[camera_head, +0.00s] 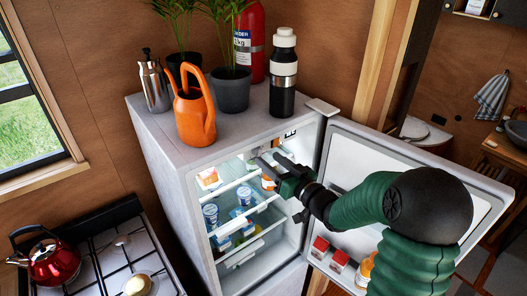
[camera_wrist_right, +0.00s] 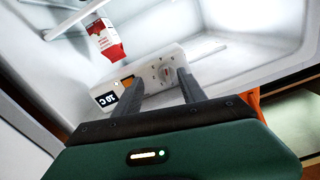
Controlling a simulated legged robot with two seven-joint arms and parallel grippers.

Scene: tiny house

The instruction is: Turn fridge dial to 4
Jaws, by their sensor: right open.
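The open fridge (camera_head: 160,135) stands in the middle of the head view. In the right wrist view the fridge dial (camera_wrist_right: 166,72) is a small round white knob with a reddish mark, on a white control housing (camera_wrist_right: 150,70). Small marks ring the dial, but I cannot read its setting. My right gripper (camera_head: 270,161) reaches into the upper part of the fridge. In the wrist view its open fingers (camera_wrist_right: 159,84) point at the housing, with the dial showing between them; I cannot tell if they touch it. My left gripper is out of view.
A display reading 10 C (camera_wrist_right: 106,98) sits beside the dial. A red and white carton (camera_wrist_right: 105,40) is close by. Shelves hold blue-white cups (camera_head: 243,194). The fridge door (camera_head: 370,150) stands open at right. An orange watering can (camera_head: 195,115) and bottles stand on top.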

